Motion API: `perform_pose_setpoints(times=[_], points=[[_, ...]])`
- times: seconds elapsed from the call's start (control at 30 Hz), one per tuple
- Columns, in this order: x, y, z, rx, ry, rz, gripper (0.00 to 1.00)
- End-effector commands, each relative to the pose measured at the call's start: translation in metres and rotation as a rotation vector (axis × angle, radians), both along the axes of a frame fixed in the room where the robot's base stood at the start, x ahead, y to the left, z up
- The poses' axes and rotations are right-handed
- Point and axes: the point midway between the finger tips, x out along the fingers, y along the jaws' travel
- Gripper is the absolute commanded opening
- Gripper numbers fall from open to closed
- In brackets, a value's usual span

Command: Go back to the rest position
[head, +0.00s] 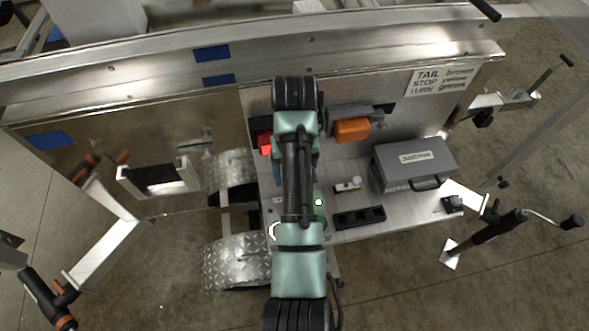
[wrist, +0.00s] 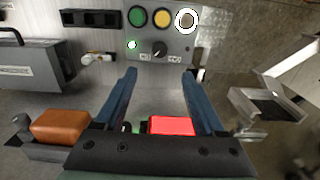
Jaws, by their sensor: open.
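My gripper (wrist: 160,74) shows in the wrist view as two blue fingers spread apart. Nothing is held between them. Beyond the fingertips is a control panel (wrist: 203,50) with a green button (wrist: 138,16), a yellow button (wrist: 162,18), a white-ringed button (wrist: 186,20), a dark knob (wrist: 159,49) and a small lit green lamp (wrist: 131,45). A red lamp (wrist: 171,125) shows between the finger bases. In the head view my arm reaches over the trailer and hides most of the gripper and panel.
In the head view a grey toolbox (head: 415,163) and a black tray (head: 359,217) are on the metal deck (head: 350,203), right of my arm. An orange lamp (head: 352,130) is on the upright plate. A jack with crank (head: 487,232) stands at right, treaded fenders (head: 237,262) at left.

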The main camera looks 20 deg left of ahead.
Motion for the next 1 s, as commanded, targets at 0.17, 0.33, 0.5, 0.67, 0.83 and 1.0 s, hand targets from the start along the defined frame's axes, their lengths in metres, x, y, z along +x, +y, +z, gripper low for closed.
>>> perform_pose_setpoints(times=[0.17,0.33,0.5,0.67,0.83,1.0], points=[[0.0,0.0,0.008,0.0,0.0,0.0,0.72],[0.0,0.0,0.008,0.0,0.0,0.0,0.72],[0.0,0.0,0.008,0.0,0.0,0.0,0.72],[0.0,0.0,0.008,0.0,0.0,0.0,0.72],[0.026,0.005,0.031,0.058,-0.135,-0.023,0.72],[0.091,0.008,0.12,0.22,-0.533,-0.097,0.72]])
